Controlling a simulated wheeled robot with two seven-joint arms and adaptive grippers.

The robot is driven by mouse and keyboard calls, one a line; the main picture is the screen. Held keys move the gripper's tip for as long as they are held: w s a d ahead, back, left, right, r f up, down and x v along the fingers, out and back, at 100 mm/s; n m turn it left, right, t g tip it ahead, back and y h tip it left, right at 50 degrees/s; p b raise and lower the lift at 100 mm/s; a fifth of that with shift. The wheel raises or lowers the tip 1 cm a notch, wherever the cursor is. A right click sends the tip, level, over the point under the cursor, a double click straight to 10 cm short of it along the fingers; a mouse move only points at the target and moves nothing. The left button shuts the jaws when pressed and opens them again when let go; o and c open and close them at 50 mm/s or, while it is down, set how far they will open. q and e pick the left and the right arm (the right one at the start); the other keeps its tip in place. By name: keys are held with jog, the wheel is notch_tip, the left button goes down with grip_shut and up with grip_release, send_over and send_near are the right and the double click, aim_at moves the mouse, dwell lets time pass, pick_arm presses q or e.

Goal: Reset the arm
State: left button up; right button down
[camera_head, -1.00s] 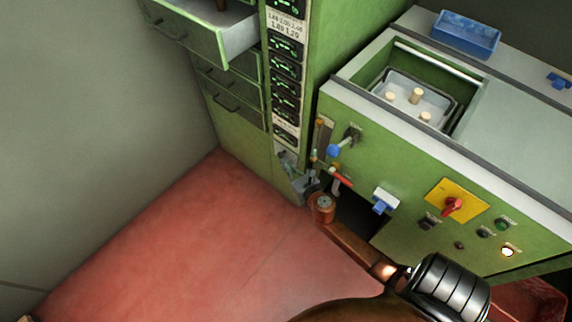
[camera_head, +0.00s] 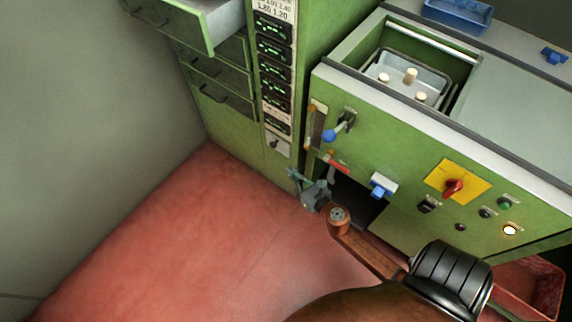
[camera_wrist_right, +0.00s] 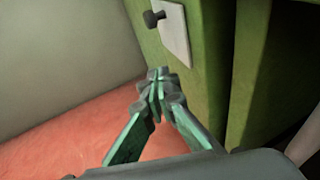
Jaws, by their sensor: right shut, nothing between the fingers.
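My right gripper (camera_head: 295,178) is shut and empty. In the head view it hangs in front of the lower green cabinet, left of the dark opening in the green machine. In the right wrist view its fingertips (camera_wrist_right: 158,76) are together with nothing between them. Behind them are a green face and a pale plate (camera_wrist_right: 173,35) with a dark knob. My right arm comes in from the bottom right of the head view. My left gripper is not in view.
The green machine (camera_head: 400,150) has a blue-knobbed lever (camera_head: 330,136) and a red switch (camera_head: 453,188) on its front. Cork stoppers (camera_head: 411,76) stand in a grey tray on top. An open drawer (camera_head: 215,30) juts out at upper left. The red floor (camera_head: 190,230) is clear.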

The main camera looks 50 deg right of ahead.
jog(key=shift+v, duration=1.35)
